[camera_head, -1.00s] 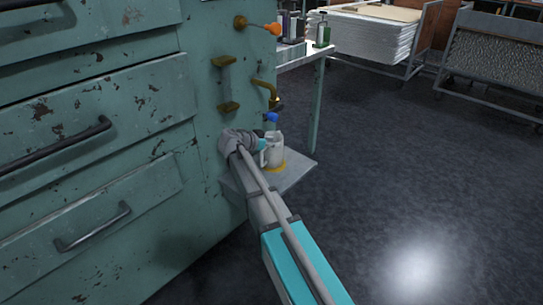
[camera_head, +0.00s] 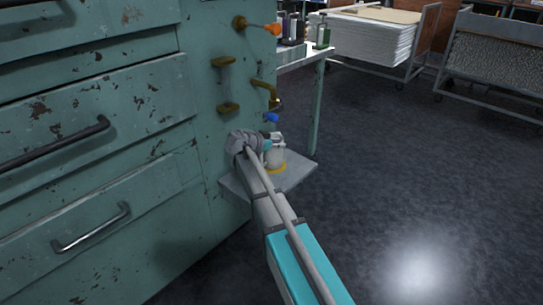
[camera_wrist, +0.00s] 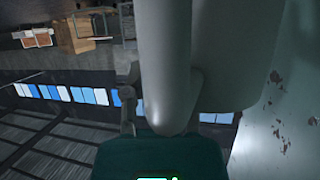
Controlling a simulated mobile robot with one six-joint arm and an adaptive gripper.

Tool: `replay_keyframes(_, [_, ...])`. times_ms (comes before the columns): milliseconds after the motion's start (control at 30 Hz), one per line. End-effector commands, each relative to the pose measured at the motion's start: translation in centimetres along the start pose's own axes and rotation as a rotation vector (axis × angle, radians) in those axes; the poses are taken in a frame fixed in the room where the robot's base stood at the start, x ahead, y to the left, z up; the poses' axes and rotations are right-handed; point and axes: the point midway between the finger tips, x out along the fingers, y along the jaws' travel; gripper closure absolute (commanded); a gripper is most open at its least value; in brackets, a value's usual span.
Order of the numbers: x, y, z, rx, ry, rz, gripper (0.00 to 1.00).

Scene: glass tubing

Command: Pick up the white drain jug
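The white drain jug (camera_head: 277,157) stands upright on a small grey shelf (camera_head: 295,178) at the machine's side, on a yellow ring. My gripper (camera_head: 267,145) reaches it from the left in the head view and covers part of its upper left side. In the wrist view a large pale rounded form, likely the jug (camera_wrist: 240,60) with its handle, fills the middle close in front of my gripper.
A blue-handled tap (camera_head: 271,118) and a brass spout (camera_head: 268,92) sit just above the jug. An orange-handled valve (camera_head: 272,29) is higher up. The green drawer cabinet (camera_head: 110,150) stands to the left. Open floor (camera_head: 400,170) lies to the right.

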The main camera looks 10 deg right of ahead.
Motion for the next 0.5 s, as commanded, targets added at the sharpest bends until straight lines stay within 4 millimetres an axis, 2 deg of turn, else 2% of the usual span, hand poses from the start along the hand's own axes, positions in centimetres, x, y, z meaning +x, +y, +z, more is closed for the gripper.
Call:
replay_keyframes(33, [-0.01, -0.01, 0.00, 0.000, 0.000, 0.000, 0.81])
replay_keyframes(133, [-0.02, -0.01, 0.01, 0.000, 0.000, 0.000, 1.00])
replay_keyframes(500, [-0.04, -0.03, -0.01, 0.000, 0.001, -0.001, 1.00])
